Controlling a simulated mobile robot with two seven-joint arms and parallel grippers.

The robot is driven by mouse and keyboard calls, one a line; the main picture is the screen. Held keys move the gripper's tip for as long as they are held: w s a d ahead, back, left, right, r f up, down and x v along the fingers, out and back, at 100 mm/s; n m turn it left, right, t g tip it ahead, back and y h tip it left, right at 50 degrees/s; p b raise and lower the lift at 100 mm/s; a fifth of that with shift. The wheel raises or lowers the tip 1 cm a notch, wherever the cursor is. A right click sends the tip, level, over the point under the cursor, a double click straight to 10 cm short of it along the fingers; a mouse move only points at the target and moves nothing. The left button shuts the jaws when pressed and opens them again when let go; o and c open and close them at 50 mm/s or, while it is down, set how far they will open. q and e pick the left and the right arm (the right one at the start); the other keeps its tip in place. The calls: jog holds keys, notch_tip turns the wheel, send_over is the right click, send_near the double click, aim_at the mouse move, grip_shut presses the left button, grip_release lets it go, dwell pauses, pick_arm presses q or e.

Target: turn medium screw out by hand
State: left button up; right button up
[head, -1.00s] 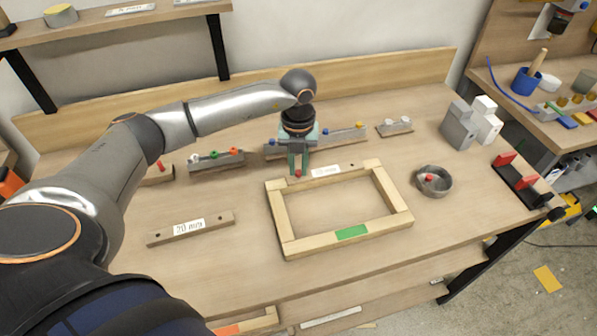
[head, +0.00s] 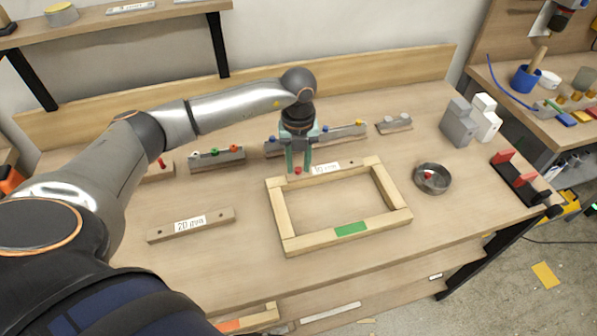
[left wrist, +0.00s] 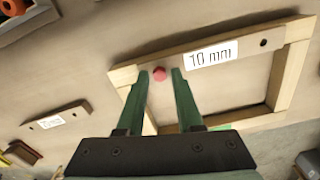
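A red-headed screw (head: 298,170) sits at the back left corner of the wooden frame (head: 282,218), beside a "10 mm" label (head: 325,168). My left gripper (head: 298,168) points down at it, one finger on each side. In the left wrist view the red screw head (left wrist: 159,73) lies between the tips of the open fingers (left wrist: 161,75), with a gap on both sides. The screw's shaft is hidden, and I cannot tell how deep it sits. My right gripper is not in view.
A "20 mm" bar (head: 191,226) lies to the left. Racks with coloured pieces (head: 218,159) stand behind. Grey and white blocks (head: 460,124) stand at back right.

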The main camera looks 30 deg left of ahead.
pick_arm(q)
jog(key=m+b, duration=0.1)
jog(key=m, duration=0.2)
jog(key=shift+m, duration=0.4)
jog(key=m, duration=0.2)
jog(key=shift+f+m+b, duration=0.1)
jog(key=shift+m+b, duration=0.3)
jog(key=shift+m, duration=1.2)
jog(key=shift+m+b, duration=0.55)
jog(key=shift+m, duration=0.15)
jog(key=m+b, duration=0.1)
jog(key=m, duration=0.2)
jog(key=shift+m, duration=0.4)
jog(key=shift+m+b, duration=0.35)
jog(key=shift+m, duration=0.85)
jog(key=m, duration=0.2)
jog(key=shift+m+b, duration=0.3)
jog(key=shift+m, duration=0.1)
jog(key=shift+c, duration=0.2)
